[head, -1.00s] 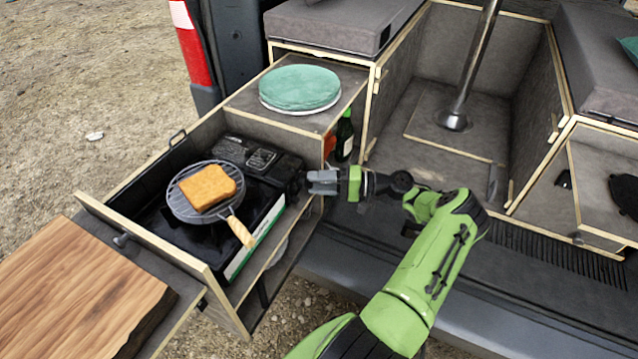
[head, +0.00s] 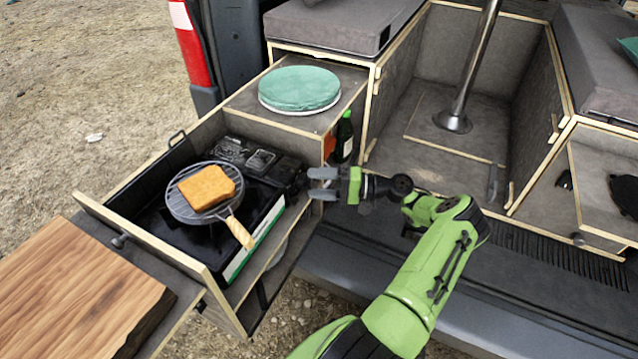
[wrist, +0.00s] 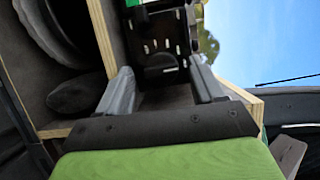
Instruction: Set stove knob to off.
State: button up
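The black camping stove (head: 262,222) with a white and green front edge sits in the pulled-out drawer at the left. A small dark shape at its right end, just in front of my fingertips, may be the knob; its setting cannot be read. My gripper (head: 312,184) points left at that end, its two grey fingers apart. In the wrist view my gripper (wrist: 163,88) is open, with the dark, slotted stove end (wrist: 158,45) beyond and between the fingers. I cannot tell whether the fingers touch the knob.
A grill pan (head: 182,207) holding toast (head: 207,187) is on the stove, its wooden handle toward the front. A wooden board (head: 75,290) is at lower left. A green round cushion (head: 300,88) lies on the cabinet, and a bottle (head: 344,137) stands behind my gripper.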

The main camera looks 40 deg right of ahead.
jog(key=b+v, duration=0.1)
jog(key=v, duration=1.4)
jog(key=shift+s+d+b, duration=0.25)
jog(key=shift+d+b, duration=0.05)
jog(key=shift+b, duration=0.05)
